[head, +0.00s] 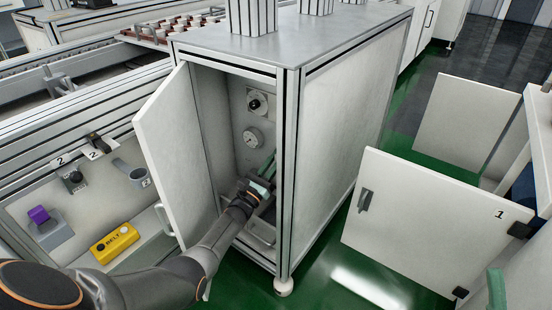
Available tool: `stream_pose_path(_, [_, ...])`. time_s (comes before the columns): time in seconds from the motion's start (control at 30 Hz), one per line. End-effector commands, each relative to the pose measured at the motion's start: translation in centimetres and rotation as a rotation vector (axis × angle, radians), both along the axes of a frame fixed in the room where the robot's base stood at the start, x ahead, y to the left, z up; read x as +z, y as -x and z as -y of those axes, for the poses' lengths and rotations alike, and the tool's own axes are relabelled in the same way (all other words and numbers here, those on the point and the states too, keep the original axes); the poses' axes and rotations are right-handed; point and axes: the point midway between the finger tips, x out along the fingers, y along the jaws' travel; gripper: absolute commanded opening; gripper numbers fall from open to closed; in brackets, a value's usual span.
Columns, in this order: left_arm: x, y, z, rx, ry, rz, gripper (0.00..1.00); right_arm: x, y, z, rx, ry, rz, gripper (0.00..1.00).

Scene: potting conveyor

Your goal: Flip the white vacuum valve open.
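In the head view, the grey cabinet (335,125) stands with its narrow door (172,150) swung open to the left. Inside, high on the back wall, is a pale square fitting with a round black centre (257,103). I cannot tell whether this is the white vacuum valve. A round white-faced gauge (253,138) sits just below it. My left gripper (269,165) reaches inside the cabinet, below and slightly right of the gauge, apart from both. Its green fingers point up and away. Their gap is too small to judge. My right gripper is not recognisable in view.
The door edge and the cabinet's front posts (287,180) flank my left arm closely. White panels (430,220), one marked 1, stand at right.

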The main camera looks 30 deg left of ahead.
Motion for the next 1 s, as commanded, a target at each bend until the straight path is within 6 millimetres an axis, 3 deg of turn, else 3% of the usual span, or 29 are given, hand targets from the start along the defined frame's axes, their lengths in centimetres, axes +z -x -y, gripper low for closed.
stream_pose_path(0.43, [-0.1,0.05,0.15,-0.002,-0.015,0.0,0.0,-0.08,0.02,-0.02,0.002,0.008,0.001,0.65])
stream_pose_path(0.47, [-0.1,0.05,0.15,-0.002,-0.015,0.0,0.2,-0.08,0.02,-0.02,0.002,0.008,0.001,0.65])
stream_pose_path(0.7, [-0.05,0.03,0.1,-0.001,-0.012,0.0,0.47,-0.08,0.02,-0.02,0.002,0.008,0.001,0.65])
stream_pose_path(1.0, [-0.06,0.16,0.04,-0.001,-0.011,0.0,0.49,0.02,0.02,-0.02,0.002,0.007,0.0,0.65])
